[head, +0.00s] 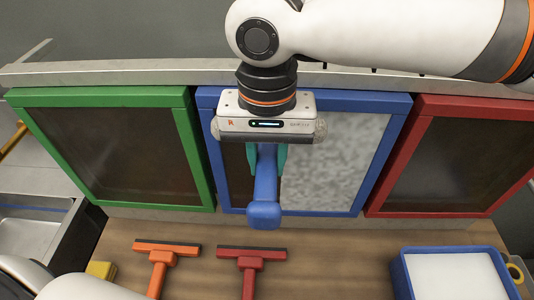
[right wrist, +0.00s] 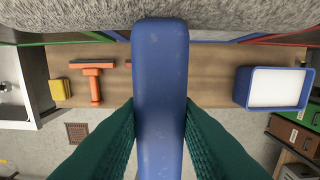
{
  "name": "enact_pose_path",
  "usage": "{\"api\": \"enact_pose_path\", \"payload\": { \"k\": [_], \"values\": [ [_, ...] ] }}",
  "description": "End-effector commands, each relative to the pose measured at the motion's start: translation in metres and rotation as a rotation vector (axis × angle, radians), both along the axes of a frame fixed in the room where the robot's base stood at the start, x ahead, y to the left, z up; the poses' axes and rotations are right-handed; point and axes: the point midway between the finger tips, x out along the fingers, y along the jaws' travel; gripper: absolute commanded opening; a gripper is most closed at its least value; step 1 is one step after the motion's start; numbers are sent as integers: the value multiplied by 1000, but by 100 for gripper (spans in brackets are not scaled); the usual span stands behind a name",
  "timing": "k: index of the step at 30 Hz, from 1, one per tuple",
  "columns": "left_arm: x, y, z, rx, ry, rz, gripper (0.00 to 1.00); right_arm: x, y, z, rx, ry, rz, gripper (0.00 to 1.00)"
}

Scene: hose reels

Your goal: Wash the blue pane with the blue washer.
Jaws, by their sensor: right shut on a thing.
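The blue pane, a blue frame (head: 399,105), stands upright at the back middle between a green and a red one. Its right part is covered with a mottled whitish film (head: 338,165); the visible strip at its left is dark brown. My right gripper (head: 267,160) is in front of the pane, its teal fingers shut on the blue handle of the blue washer (head: 264,212). The handle also fills the middle of the right wrist view (right wrist: 160,60), with the grey fleecy head across the top. I cannot tell whether the head touches the pane. My left gripper is not in view.
A green-framed pane (head: 110,150) and a red-framed pane (head: 450,165) flank it. An orange squeegee (head: 163,257) and a red squeegee (head: 250,262) lie on the wooden table. A blue tub (head: 403,275) with white contents is right; a yellow block (head: 101,270) is left.

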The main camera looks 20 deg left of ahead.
Motion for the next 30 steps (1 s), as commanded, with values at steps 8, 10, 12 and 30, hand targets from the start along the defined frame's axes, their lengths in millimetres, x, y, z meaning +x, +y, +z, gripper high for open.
{"api": "enact_pose_path", "payload": {
  "k": [8,10,12,30],
  "values": [
    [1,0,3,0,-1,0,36,1,0,1,2,-2,1,5],
    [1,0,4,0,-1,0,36,1,0,1,2,-2,1,5],
    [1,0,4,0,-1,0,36,1,0,1,2,-2,0,5],
    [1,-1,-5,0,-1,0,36,0,0,-33,1,0,0,5]
  ]
}}
